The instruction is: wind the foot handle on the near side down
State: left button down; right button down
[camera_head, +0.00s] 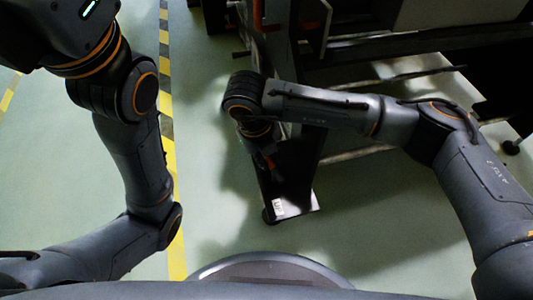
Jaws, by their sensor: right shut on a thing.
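My right arm reaches in from the right over the dark machine foot (300,195), whose near end has a small white label. My right gripper (270,163) points down at the foot and is shut. A small reddish part shows at its fingers, and I take the thing held to be the foot handle. Its shape is mostly hidden by the gripper and wrist. My left arm stands at the left, and its end runs out of the top left corner, so its fingers do not show.
The dark machine frame (345,45) with its rails fills the top right, close to my right arm. A yellow and black floor stripe (176,245) runs down the left. The green floor (222,190) left of the foot is clear.

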jog(key=shift+w+d+m+p, duration=0.2)
jog(key=shift+m+p, duration=0.35)
jog(key=shift+m, duration=0.55)
jog(key=shift+g, duration=0.3)
jog(key=c, duration=1.3)
grip_release()
jog(key=shift+r, duration=0.1)
jog(key=r, duration=0.4)
jog(key=a+r, duration=0.1)
jog(key=r, duration=0.2)
jog(key=a+r, duration=0.1)
jog(key=r, duration=0.3)
jog(key=shift+s+a+r, duration=0.1)
jog(key=shift+s+r, duration=0.2)
jog(key=shift+s, duration=0.1)
